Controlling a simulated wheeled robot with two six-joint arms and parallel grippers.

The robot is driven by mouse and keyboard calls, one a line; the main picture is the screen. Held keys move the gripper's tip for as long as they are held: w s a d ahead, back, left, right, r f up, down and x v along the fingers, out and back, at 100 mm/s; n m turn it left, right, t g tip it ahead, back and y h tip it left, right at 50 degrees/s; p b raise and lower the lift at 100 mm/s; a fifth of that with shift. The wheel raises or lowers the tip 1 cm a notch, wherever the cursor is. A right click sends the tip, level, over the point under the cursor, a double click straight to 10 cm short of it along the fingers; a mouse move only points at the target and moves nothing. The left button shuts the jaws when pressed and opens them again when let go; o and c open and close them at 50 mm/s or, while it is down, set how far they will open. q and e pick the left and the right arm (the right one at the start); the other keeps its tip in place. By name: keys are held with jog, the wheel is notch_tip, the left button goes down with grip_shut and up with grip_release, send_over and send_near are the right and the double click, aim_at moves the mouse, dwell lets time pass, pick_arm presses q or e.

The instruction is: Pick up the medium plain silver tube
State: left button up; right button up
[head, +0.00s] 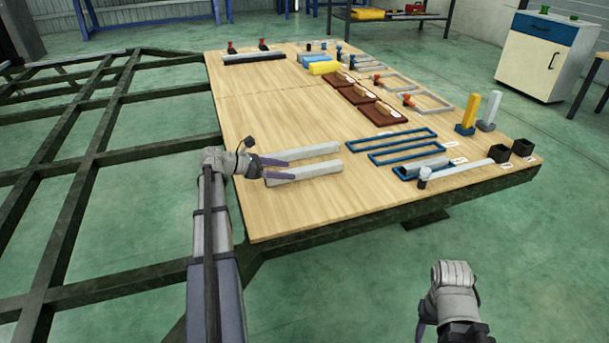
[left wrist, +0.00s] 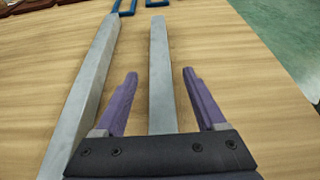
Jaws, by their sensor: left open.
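Two plain silver tubes lie side by side on the wooden table, pointing to the right in the head view. The nearer tube (head: 318,170) looks slimmer; it shows in the middle of the left wrist view (left wrist: 161,60). The farther tube (head: 312,151) looks thicker and shows at left in the left wrist view (left wrist: 88,88). My left gripper (head: 289,170) is open, its purple fingers on either side of the nearer tube (left wrist: 160,74), with gaps visible. Which tube is the medium one is not certain. My right gripper (head: 428,318) is off the table's near side, its fingers mostly hidden.
Blue frames (head: 404,139) lie to the right, with a short silver piece (head: 428,166) by the nearer one. A flat bar (head: 462,173) and black cups (head: 498,153) are farther right. Brown trays (head: 383,112) stand behind. The table's middle-left (head: 265,115) is clear.

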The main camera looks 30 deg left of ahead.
aim_at(304, 172)
pick_arm(q)
jog(key=shift+b+x, duration=0.3)
jog(key=shift+x, duration=0.9)
jog(key=shift+c, duration=0.3)
grip_shut()
